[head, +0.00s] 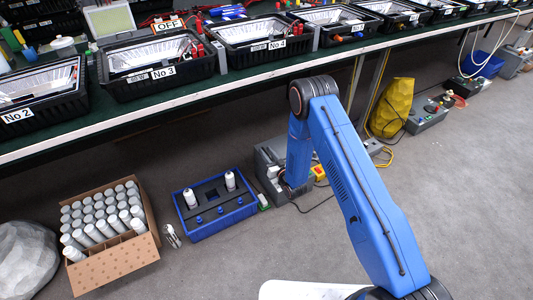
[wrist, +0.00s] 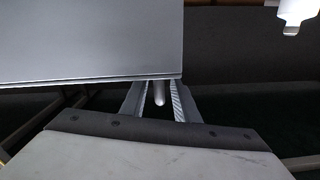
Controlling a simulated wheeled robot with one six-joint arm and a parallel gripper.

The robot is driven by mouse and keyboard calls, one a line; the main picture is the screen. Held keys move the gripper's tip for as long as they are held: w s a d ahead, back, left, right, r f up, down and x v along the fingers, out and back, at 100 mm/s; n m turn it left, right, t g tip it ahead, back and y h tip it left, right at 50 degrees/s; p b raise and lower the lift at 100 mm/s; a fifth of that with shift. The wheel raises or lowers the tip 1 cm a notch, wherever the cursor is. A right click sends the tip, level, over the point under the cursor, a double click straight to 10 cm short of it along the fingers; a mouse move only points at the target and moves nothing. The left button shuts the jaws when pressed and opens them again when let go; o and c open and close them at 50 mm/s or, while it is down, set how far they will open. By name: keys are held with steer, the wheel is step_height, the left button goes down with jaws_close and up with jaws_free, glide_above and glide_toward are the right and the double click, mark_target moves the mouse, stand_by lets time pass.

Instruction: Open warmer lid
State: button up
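The warmer appears to be the grey box (head: 268,160) on the floor under the bench, right of the blue tray. My blue arm hides much of it in the head view, and my gripper is hidden there too. In the wrist view a flat grey panel (wrist: 85,40), probably the lid, fills the upper left. A short pale rod (wrist: 159,92) sticks out below its edge. My gripper (wrist: 159,98) is open, with its fingers on either side of the rod. Small gaps seem to show beside the rod; I cannot tell whether either finger touches it.
A blue tray (head: 205,222) with two white bottles stands left of the grey box. A cardboard box (head: 118,262) of white bottles is farther left. The bench edge (head: 130,128) runs above. A yellow bag (head: 392,106) is at right. The grey floor in front is clear.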

steer(key=shift+w+a, duration=0.1)
steer(key=shift+w, duration=0.05)
jaws_close()
steer(key=shift+r, duration=0.1)
